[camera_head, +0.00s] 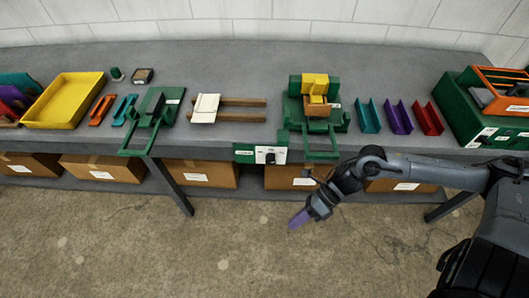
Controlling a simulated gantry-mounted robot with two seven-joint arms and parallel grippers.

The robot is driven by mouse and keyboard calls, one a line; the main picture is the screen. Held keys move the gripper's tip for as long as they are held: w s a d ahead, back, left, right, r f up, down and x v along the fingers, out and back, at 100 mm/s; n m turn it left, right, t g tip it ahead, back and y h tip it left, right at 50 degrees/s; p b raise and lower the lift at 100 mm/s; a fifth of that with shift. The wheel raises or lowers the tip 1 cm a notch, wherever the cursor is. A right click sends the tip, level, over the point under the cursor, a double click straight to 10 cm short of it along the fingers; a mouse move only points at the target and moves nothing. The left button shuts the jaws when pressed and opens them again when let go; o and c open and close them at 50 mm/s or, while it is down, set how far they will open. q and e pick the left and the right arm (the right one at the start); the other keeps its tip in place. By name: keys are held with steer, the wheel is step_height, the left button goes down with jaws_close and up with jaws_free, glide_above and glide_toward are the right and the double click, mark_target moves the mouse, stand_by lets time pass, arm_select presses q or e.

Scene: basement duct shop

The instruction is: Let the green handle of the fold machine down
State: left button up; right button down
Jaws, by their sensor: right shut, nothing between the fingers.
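Two green machines stand on the grey workbench, and their labels are too small to read, so I cannot tell which is the fold machine. The left green machine (153,107) is low and flat; its green U-shaped handle (131,152) reaches forward to the bench's front edge. The right green machine (335,116) carries yellow and orange blocks; its green frame-like handle (322,155) hangs at the front edge. My right gripper (297,220), with purple fingertips, is shut and empty over the floor in front of the bench, apart from both handles. My left gripper is not in view.
A green control box with a dial (268,154) sits at the front edge of the workbench (230,86). A yellow tray (62,98), wooden rails (240,102), coloured channels (398,116) and a green-orange crate (462,105) lie along it. Cardboard boxes (200,173) stand below. The floor in front is clear.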

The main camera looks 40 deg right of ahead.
steer(key=d+r+n+g, duration=0.1)
steer(key=d+r, duration=0.2)
steer(key=n+g+h+p, duration=0.2)
steer(key=n+h+p, duration=0.3)
steer(key=h, duration=0.4)
glide_toward(324, 154)
arm_select(q)
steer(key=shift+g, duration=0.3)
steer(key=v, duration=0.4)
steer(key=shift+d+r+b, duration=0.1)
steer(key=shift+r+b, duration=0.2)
steer(key=shift+b, duration=0.1)
arm_select(e)
steer(key=f, duration=0.6)
steer(key=shift+s+a+f, duration=0.1)
steer(key=shift+a+f, duration=0.25)
steer(key=shift+f, duration=0.05)
